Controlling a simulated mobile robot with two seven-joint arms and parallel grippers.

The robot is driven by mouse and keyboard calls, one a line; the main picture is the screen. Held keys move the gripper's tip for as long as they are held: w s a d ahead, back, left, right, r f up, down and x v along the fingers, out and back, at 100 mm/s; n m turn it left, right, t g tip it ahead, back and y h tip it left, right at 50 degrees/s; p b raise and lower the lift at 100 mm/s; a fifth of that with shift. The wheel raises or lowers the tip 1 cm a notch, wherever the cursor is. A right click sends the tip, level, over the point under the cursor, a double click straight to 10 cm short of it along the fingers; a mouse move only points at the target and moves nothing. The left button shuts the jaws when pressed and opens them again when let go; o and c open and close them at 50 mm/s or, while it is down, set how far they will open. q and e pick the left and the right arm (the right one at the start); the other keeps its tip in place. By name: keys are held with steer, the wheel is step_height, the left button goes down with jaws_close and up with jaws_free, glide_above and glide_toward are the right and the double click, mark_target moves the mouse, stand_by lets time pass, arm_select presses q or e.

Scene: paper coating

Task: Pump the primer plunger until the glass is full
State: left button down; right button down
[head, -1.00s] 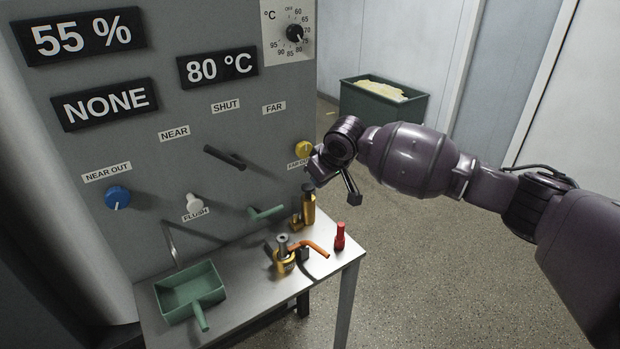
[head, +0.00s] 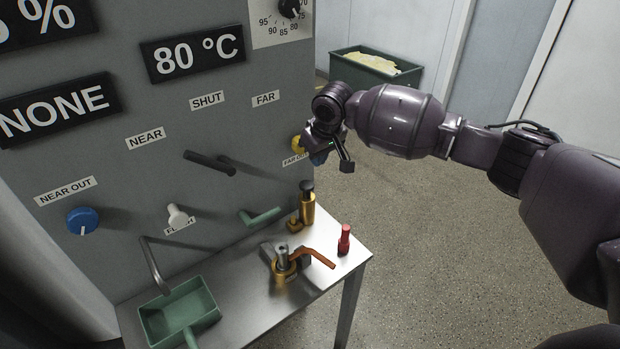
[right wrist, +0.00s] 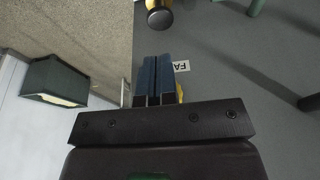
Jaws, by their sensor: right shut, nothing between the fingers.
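A brass cylinder with a dark knob on top, which looks like the primer plunger (head: 307,206), stands at the back of the steel bench by the grey panel. Its dark knob also shows at the top of the right wrist view (right wrist: 160,18). My right gripper (head: 319,158) is above and slightly right of it, beside the panel's right edge, apart from the knob. Its blue fingers (right wrist: 153,80) are shut and empty. It partly covers the yellow FAR OUT knob (head: 298,143). I cannot make out the glass. My left gripper is not in view.
On the bench (head: 240,300) are a brass valve with an orange lever (head: 318,258), a red bottle-like object (head: 344,240) and a green tray (head: 178,312). A green handle (head: 262,216) and dark lever (head: 210,162) stick out of the panel. Floor right is clear.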

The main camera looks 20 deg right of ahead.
mark_target(311, 190)
steer(key=x, duration=1)
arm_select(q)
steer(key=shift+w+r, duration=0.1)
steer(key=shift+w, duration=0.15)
arm_select(e)
step_height(311, 190, down, 4)
steer(key=shift+r+b, duration=0.1)
steer(key=shift+b, duration=0.4)
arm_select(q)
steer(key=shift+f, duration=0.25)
arm_select(e)
steer(key=shift+s, duration=0.15)
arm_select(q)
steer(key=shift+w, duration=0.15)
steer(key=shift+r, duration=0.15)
